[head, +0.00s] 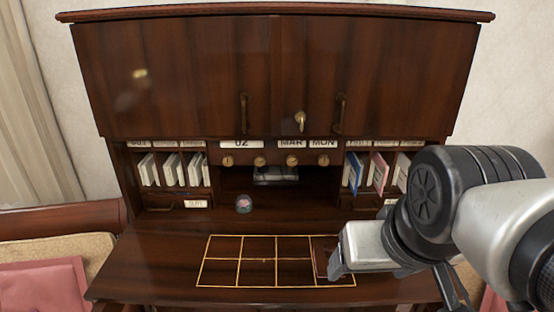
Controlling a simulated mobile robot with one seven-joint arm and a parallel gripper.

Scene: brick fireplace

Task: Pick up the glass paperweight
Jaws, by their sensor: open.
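The glass paperweight (243,204) is a small clear dome with a pinkish centre. My gripper (337,262) is at the right of the desk surface, over the right end of the gold-lined grid. It is well to the right of the paperweight and nearer the front, apart from it. My gripper is open and nothing shows between its fingers, though the arm hides part of it.
The desk surface (160,250) carries a gold-lined grid (240,262). A grey object (275,174) lies in the central opening. Pigeonholes with envelopes (172,168) flank it, with small drawers below. Closed cabinet doors (180,75) overhang above. The desk between gripper and paperweight looks clear.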

